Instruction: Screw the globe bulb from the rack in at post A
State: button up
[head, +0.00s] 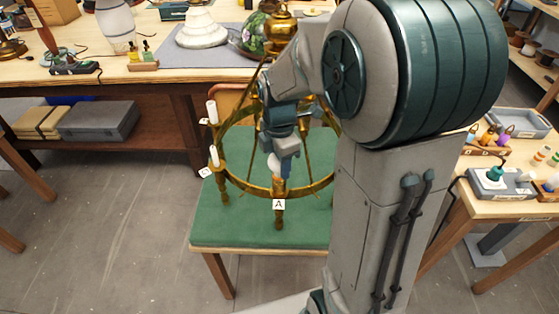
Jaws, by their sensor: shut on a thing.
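A brass ring-shaped chandelier (235,184) stands on a green-topped table (245,229). Post A, marked by a white card with the letter A (279,204), is at the front of the ring. My gripper (281,160) points down just above post A and is shut on a small white rounded bulb (273,163), the globe bulb as far as I can tell. The fingers hide part of the bulb. I cannot tell whether its base touches the post's socket. White candle-like sleeves (212,112) show on the ring's left side.
My arm covers the right part of the ring and table. A bench (130,65) with lamps and a grey mat runs behind. A side table (480,205) at right carries a rack of coloured bulbs (490,137) and a grey tray (518,122). Floor at left is clear.

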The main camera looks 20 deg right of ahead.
jog(key=shift+m, duration=0.9)
jog(key=m, duration=0.2)
jog(key=shift+m, duration=0.3)
jog(key=m, duration=0.3)
jog(key=shift+m, duration=1.2)
jog(key=shift+m, duration=0.9)
jog(key=m, duration=0.6)
